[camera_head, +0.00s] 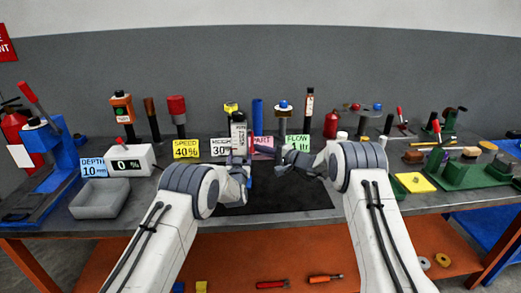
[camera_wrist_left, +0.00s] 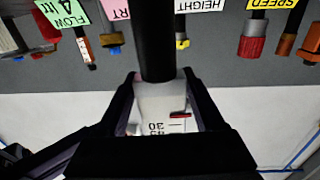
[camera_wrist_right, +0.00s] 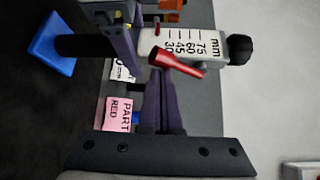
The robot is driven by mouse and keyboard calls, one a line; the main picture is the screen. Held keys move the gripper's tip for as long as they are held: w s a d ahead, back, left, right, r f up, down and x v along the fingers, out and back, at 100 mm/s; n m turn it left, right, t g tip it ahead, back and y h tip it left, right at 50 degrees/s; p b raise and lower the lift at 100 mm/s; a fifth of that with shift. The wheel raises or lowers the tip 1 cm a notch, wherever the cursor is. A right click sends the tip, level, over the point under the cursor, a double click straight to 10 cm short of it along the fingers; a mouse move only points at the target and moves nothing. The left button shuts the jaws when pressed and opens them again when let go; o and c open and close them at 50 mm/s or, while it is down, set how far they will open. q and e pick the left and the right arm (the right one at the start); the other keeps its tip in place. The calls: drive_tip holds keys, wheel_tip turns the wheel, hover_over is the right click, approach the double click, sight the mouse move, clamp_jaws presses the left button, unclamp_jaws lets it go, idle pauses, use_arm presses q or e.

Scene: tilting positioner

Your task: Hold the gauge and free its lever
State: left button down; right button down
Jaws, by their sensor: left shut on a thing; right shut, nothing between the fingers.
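The gauge (camera_head: 239,134) has a white body with a mm scale, a black top knob, a black column and a blue base (camera_wrist_right: 52,42). My left gripper (camera_head: 241,162) is shut on the gauge. In the left wrist view the black column (camera_wrist_left: 155,45) and white body (camera_wrist_left: 155,112) lie between its fingers. The red lever (camera_wrist_right: 178,63) juts from the side of the white body in the right wrist view. My right gripper (camera_wrist_right: 160,82) is shut and empty, with its fingertips close by the lever. I cannot tell whether they touch it.
A black mat (camera_head: 285,197) lies under the hands. Sign cards, such as the yellow SPEED card (camera_head: 186,148), and several upright tools stand behind. A grey bin (camera_head: 100,198) and a blue press (camera_head: 45,150) are at the left, and green fixtures (camera_head: 470,172) at the right.

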drive_tip(key=shift+s+r+m+g+h, duration=0.3)
drive_tip(key=shift+s+m+g, duration=0.1)
drive_tip(key=shift+m+g, duration=0.25)
drive_tip(key=s+r+m+g, duration=0.1)
drive_tip(key=m+g, duration=0.1)
drive_tip(key=s+r+m+g+h, duration=0.1)
drive_tip(key=r+m+g, duration=0.1)
drive_tip(key=shift+s+a+h, duration=0.1)
drive_tip(key=shift+a+h, duration=0.05)
drive_tip(key=shift+h, duration=0.15)
idle(0.6)
drive_tip(key=shift+w+f, duration=0.35)
drive_tip(key=shift+w, duration=0.4)
